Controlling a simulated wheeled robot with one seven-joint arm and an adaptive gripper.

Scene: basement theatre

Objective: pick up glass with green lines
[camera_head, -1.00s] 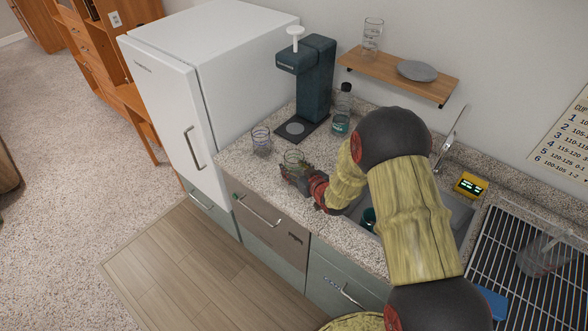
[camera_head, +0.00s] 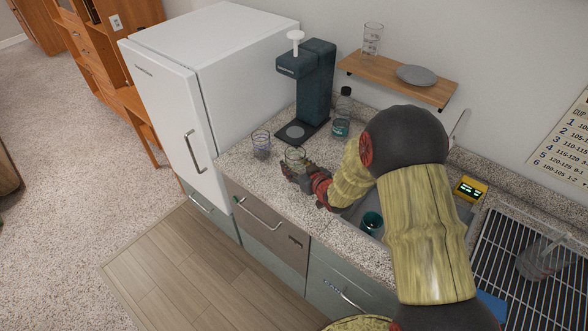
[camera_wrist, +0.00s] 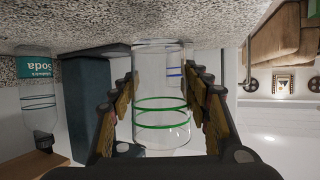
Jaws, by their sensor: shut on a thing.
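The glass with green lines (camera_wrist: 161,115) stands between my gripper's fingers in the wrist view, which shows the scene upside down. It is clear, with two green rings round it. In the head view the glass (camera_head: 294,155) is on the counter near the front edge, partly hidden by my gripper (camera_head: 297,170). My gripper (camera_wrist: 160,105) is shut on the glass, one finger on each side. Whether the glass touches the counter is hard to tell.
Another glass (camera_head: 261,143), with blue lines, stands left on the counter (camera_head: 250,175). A dark dispenser (camera_head: 308,90) and a soda bottle (camera_head: 342,115) stand behind. A shelf (camera_head: 430,91) holds a glass (camera_head: 372,38) and a grey plate (camera_head: 417,74). A teal cup (camera_head: 371,222) is in the sink.

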